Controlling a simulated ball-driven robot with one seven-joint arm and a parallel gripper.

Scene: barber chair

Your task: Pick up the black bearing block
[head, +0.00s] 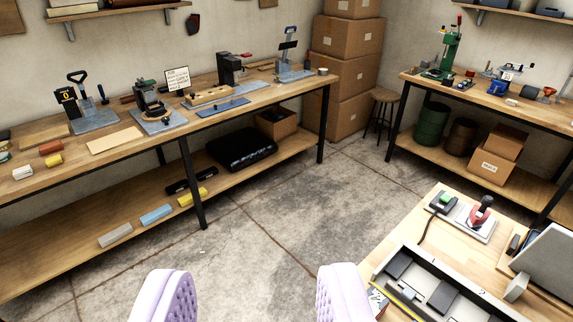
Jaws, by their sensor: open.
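My gripper (257,271) shows as two lilac, button-tufted padded fingers at the bottom edge. They are wide apart, with only floor between them. I cannot tell for certain which thing is the black bearing block. Dark flat pieces (398,264) lie in the grey divided tray (463,277) on the near right bench, to the right of my gripper. A small black block with a yellow mark (67,101) stands on the left bench. My gripper touches none of these.
The left bench (110,147) carries several fixtures; its lower shelf holds coloured blocks and a black bag (241,147). Cardboard boxes (345,45) and a stool (384,97) stand at the back. A grey screen or panel (545,262) edges the near right bench. The middle floor is clear.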

